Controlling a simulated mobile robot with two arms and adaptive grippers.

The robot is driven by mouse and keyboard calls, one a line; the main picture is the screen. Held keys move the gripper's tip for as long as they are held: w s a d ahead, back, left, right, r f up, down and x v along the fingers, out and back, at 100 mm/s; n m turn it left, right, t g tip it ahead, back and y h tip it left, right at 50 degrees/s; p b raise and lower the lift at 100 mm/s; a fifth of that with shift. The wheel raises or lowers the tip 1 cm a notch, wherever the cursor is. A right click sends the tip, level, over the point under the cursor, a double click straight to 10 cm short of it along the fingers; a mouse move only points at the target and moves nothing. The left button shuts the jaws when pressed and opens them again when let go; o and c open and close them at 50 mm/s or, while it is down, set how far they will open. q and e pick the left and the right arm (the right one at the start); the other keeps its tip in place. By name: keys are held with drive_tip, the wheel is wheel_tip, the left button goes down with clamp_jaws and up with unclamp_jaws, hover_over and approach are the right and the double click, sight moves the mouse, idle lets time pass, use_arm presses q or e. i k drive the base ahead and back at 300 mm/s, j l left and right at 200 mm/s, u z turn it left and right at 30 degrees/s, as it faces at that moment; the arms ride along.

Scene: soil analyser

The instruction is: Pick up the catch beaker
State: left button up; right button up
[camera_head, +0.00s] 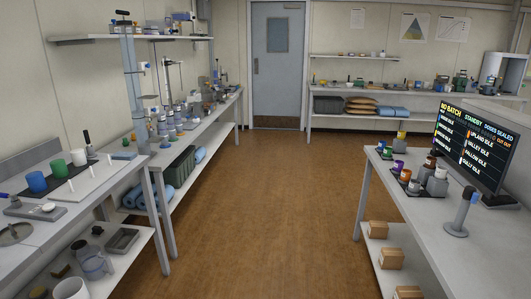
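I cannot tell for sure which vessel is the catch beaker. A clear bluish jug (93,264) stands on the shelf below, beside a white cylindrical container (71,289) cut by the bottom edge. Small vessels on the far part of the left bench are too small to make out. Neither of my grippers is in view.
A tall column apparatus (133,85) rises from the left bench. The right bench (488,243) carries a status screen (474,146), several jars and a grey stand (459,216). A back bench stands beside a closed door (278,62). The wooden floor (270,215) between the benches is clear.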

sight(147, 29)
drive_tip(key=i, duration=4.45)
drive_tip(key=i+l+u, duration=0.15)
drive_tip(key=i+u, duration=0.15)
drive_tip(key=i, duration=0.25)
drive_tip(key=i+l+u, duration=0.25)
drive_tip(key=i, duration=0.3)
drive_tip(key=i+l+u, duration=0.3)
drive_tip(key=i, duration=0.2)
